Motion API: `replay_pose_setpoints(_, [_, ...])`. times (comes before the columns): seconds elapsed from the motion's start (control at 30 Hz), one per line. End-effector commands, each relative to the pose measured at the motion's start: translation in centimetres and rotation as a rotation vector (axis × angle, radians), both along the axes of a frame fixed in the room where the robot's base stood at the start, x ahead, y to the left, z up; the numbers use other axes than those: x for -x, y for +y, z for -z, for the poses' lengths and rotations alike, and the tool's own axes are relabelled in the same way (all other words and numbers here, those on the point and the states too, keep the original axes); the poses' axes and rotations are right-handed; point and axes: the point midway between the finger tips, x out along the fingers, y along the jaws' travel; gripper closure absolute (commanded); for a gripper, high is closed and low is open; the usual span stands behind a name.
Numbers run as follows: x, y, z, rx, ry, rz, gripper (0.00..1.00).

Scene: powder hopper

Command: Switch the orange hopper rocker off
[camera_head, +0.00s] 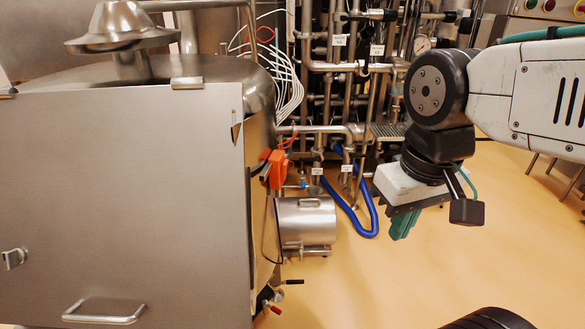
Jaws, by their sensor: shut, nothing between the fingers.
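The orange rocker box (277,168) sits on the right side of the steel hopper (130,190), just past the edge of its front panel. It is small in view and partly edge-on, so I cannot tell which way the rocker is set. My gripper (402,227) hangs to the right of the orange box and lower in the picture. Its green fingers point down and are shut with nothing between them. A clear gap in the picture separates it from the box and the hopper.
A steel cylinder (306,222) and a blue hose (352,215) lie between the hopper and my gripper in the picture. Dense pipework (345,68) with white tags stands behind. White cables (287,80) hang above the orange box.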

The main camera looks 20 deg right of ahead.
Motion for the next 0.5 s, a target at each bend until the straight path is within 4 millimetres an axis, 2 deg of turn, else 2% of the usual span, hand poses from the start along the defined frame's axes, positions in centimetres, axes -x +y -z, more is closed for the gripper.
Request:
replay_pose_setpoints(0.17, [-1.6, -1.4, 1.5, -0.056, 0.101, 0.128, 1.0])
replay_pose_setpoints(0.27, [-3.5, -1.6, 2.2, -0.152, 0.15, 0.274, 1.0])
replay_pose_setpoints(0.37, [-5.8, -1.7, 2.7, -0.268, 0.194, 0.465, 1.0])
replay_pose_setpoints(0.5, [-9.9, -2.2, 3.4, -0.451, 0.252, 0.787, 1.0])
